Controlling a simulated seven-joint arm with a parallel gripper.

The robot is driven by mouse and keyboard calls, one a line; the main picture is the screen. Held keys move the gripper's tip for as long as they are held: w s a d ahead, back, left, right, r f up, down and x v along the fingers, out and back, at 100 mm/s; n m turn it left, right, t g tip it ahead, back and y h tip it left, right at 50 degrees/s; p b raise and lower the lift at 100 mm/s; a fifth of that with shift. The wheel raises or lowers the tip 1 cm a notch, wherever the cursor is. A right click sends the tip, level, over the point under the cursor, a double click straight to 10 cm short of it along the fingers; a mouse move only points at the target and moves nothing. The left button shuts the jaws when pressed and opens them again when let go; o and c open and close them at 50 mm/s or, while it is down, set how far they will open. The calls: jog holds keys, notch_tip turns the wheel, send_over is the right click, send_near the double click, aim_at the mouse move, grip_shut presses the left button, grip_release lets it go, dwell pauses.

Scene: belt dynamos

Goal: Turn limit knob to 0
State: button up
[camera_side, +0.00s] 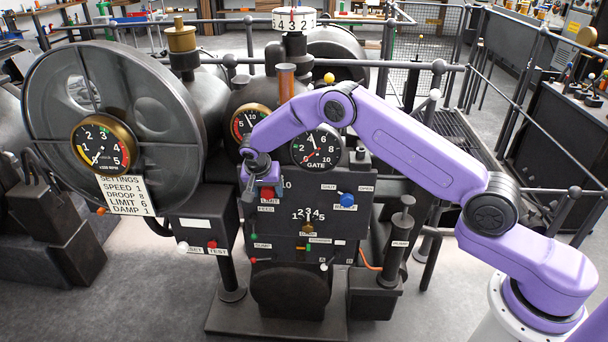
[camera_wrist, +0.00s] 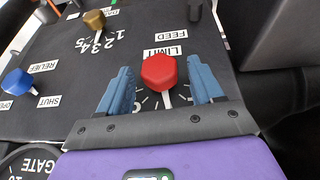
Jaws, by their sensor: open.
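The limit knob (camera_wrist: 160,72) is a red hexagonal knob with a white pointer in the wrist view, which shows the panel upside down. The LIMIT label (camera_wrist: 165,51) is beside it. The pointer is directed toward the bottom of that picture, with scale ticks around it. My gripper (camera_wrist: 160,66) is open, with one blue finger on each side of the knob and visible gaps between. In the side view my gripper (camera_side: 252,178) is in front of the panel, and the red limit knob (camera_side: 267,191) is partly hidden behind it. The scale's lower part is hidden by the gripper.
A blue relief knob (camera_side: 347,199) and a brass knob (camera_side: 308,228) with numbers sit on the same panel. The gate gauge (camera_side: 317,147) is above. A settings card (camera_side: 126,196) hangs at left. Small levers are lower on the panel.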

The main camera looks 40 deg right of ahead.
jog(key=shift+s+d+t+y, duration=0.15)
jog(key=shift+t+y, duration=0.35)
jog(key=s+v, duration=0.1)
jog(key=v, duration=1.7)
jog(key=s+a+r+n+g+y, duration=0.1)
jog(key=s+r+n, duration=0.1)
jog(key=s+n, duration=0.6)
jog(key=shift+s+a+r+y, duration=0.4)
jog(key=shift+s, duration=3.3)
jog(key=w+a+f+n+t+h, duration=0.2)
jog(key=w+f+n+t+h, duration=0.15)
jog(key=f+n, duration=0.35)
jog(key=w+a+f+n+t+h, duration=0.2)
jog(key=f+n+t+h, duration=0.15)
jog(key=f+n, duration=0.35)
jog(key=w+a+f+n+t+h, duration=0.2)
jog(key=f+n+t+h, duration=0.15)
jog(key=f+n, duration=0.35)
jog(key=shift+t, duration=0.45)
jog(key=x, duration=1.7)
jog(key=shift+w+d+f, duration=0.2)
